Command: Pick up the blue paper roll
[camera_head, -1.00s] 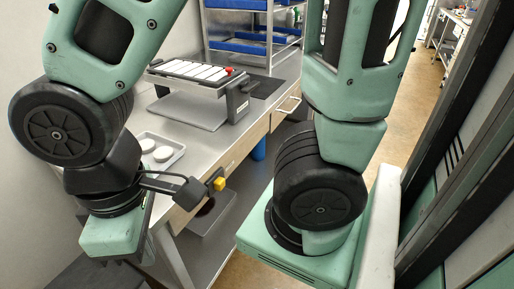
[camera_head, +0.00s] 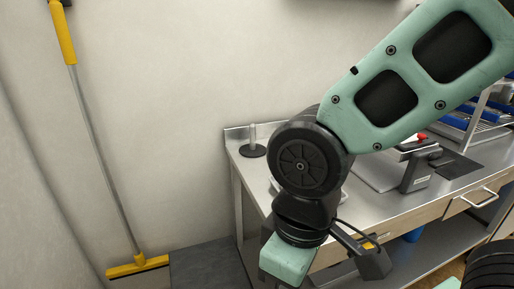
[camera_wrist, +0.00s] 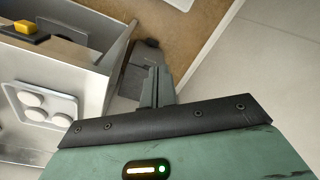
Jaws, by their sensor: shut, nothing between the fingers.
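A blue rounded thing (camera_head: 413,235) shows partly below the worktop in the head view; too little of it shows to tell whether it is the blue paper roll. No other likely roll is in sight. My gripper (camera_wrist: 154,86) is shut and empty in the wrist view, its fingers together beside the worktop's edge, above the floor. In the head view the arm hangs in front of the steel worktop (camera_head: 400,213) and the fingertips are out of frame.
A black-based stand with a bare upright post (camera_head: 253,142) is at the worktop's back left corner. A tray of white discs (camera_wrist: 20,90) lies on the worktop. A dark grey box (camera_head: 210,265) stands left of the table.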

